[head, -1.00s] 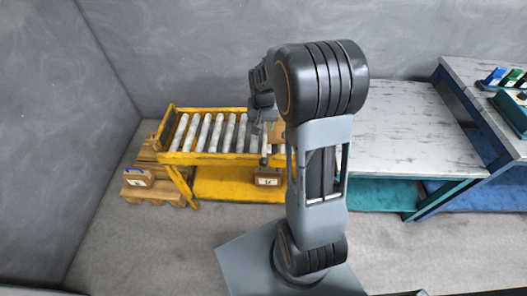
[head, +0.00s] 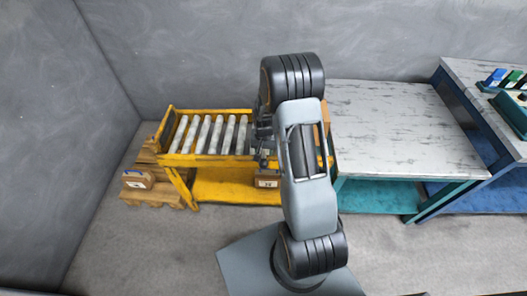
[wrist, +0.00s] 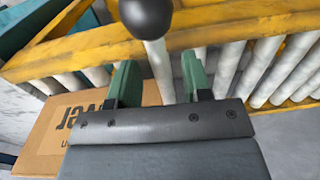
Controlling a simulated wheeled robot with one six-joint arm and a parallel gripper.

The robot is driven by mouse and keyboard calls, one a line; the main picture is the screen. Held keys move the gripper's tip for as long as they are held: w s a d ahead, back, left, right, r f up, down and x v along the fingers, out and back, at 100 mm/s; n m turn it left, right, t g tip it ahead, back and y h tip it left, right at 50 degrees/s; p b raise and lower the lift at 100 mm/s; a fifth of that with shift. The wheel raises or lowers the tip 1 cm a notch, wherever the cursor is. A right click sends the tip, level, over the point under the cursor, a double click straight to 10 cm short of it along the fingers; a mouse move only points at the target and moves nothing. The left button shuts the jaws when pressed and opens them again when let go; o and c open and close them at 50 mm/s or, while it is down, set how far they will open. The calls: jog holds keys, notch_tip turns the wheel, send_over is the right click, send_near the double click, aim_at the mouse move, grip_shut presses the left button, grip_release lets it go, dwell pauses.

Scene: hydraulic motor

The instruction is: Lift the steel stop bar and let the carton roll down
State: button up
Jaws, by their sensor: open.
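My gripper (wrist: 155,83) is open, with its two green fingers apart. In the wrist view a steel bar (wrist: 158,62) topped by a black ball knob (wrist: 146,16) shows between the fingers. I cannot tell whether either finger touches it. The brown carton (wrist: 80,115), with dark lettering, lies on the rollers to the left of the bar. In the head view my arm hides most of the carton, and the steel bar cannot be made out there.
The yellow roller conveyor (head: 188,161) stands against the back wall, with bare rollers (head: 217,134) on its left part. A worn white-topped table (head: 400,125) stands right.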

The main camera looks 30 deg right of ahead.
jog(key=shift+f, duration=0.4)
grip_shut()
jog(key=shift+r, duration=0.1)
dwell(0.3)
